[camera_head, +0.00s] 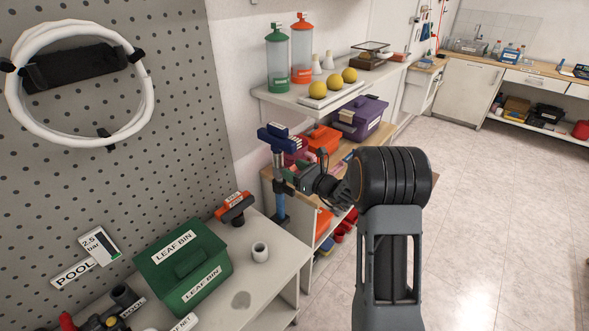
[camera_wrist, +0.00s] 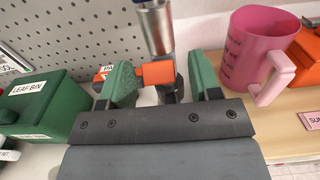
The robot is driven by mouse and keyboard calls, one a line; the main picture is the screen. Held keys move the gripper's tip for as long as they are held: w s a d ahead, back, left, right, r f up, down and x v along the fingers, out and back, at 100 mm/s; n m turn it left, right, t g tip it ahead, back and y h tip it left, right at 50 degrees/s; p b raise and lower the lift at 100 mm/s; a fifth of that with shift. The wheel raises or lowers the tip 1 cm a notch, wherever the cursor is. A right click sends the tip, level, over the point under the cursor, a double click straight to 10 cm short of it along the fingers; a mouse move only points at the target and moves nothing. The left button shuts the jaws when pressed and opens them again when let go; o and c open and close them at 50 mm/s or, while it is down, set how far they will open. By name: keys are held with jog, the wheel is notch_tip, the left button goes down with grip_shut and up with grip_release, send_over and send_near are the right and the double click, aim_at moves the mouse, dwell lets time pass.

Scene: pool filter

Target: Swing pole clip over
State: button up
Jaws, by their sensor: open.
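A silver pole with a blue head (camera_head: 278,142) stands upright at the end of the bench. An orange labelled piece (camera_head: 235,207) sits left of the pole.
A green leaf bin (camera_head: 185,268) and a white cup (camera_head: 260,252) stand on the bench left of the pole. A pink jug (camera_wrist: 245,53) stands close right of my gripper. Perforated board (camera_head: 120,130) rises behind. Open floor (camera_head: 480,210) lies to the right.

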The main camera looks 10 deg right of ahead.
jog(key=shift+w+a, duration=0.2)
